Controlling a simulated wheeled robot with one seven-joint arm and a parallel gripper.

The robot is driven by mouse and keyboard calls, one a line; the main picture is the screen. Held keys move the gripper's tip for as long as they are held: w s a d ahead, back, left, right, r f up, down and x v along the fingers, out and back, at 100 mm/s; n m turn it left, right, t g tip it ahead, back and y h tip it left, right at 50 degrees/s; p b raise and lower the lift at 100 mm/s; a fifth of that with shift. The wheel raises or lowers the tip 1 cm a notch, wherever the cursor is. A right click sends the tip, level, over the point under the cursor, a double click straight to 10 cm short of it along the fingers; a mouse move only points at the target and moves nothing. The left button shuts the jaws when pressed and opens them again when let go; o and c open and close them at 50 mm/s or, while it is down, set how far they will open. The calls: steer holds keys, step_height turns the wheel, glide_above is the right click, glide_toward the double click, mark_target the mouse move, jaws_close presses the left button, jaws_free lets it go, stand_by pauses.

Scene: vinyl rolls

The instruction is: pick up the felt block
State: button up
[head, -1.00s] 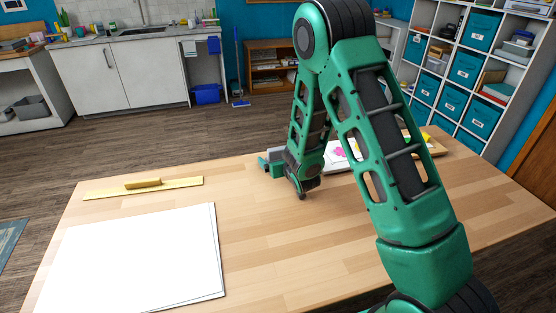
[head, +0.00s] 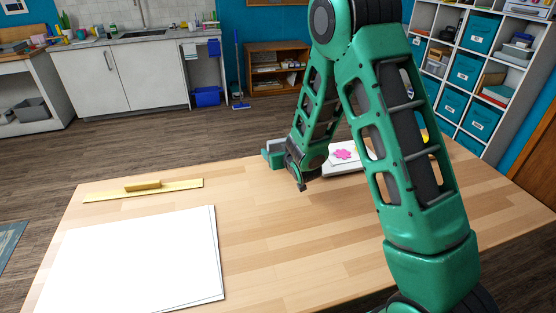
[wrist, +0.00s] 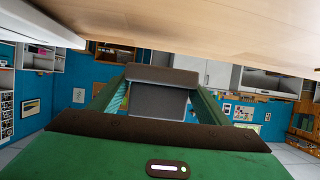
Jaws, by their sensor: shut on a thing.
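The felt block (wrist: 158,100) is grey with a darker, brownish band along one side. In the wrist view it sits between the two green fingers of my gripper (wrist: 157,98), which are shut on it. In the head view my gripper (head: 274,154) is near the table's far edge, pointing left, with the grey block (head: 277,144) partly showing at its fingers. My wrist hides part of it there. The wrist view is upside down, with the table along the top and room visible between it and the block.
The wooden table (head: 270,240) has a large white sheet (head: 135,260) at front left and a yellow ruler-like strip with a handle (head: 143,188) at back left. A white pad with a pink flower (head: 343,154) lies just right of my wrist. The table's middle is clear.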

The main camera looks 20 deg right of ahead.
steer(key=w+a+r, duration=0.4)
steer(key=a+r, duration=0.2)
steer(key=a, duration=0.5)
steer(key=shift+r, duration=0.3)
steer(key=shift+w, duration=0.1)
steer(key=shift+o, duration=1.3)
steer(key=c, duration=0.7)
steer(key=shift+d, duration=0.15)
steer(key=s+d+m+h, duration=0.1)
steer(key=s+d, duration=0.3)
steer(key=d, duration=0.2)
steer(key=s+d+m+h, duration=0.1)
steer(key=s+d+h, duration=0.1)
steer(key=d, duration=0.4)
steer(key=s+d+r+m+h, duration=0.1)
steer(key=s+d+m, duration=0.1)
steer(key=s+d, duration=0.3)
steer(key=shift+s+d+h, duration=0.35)
steer(key=shift+d+h, duration=0.05)
steer(key=shift+d, duration=0.25)
steer(key=shift+g, duration=0.3)
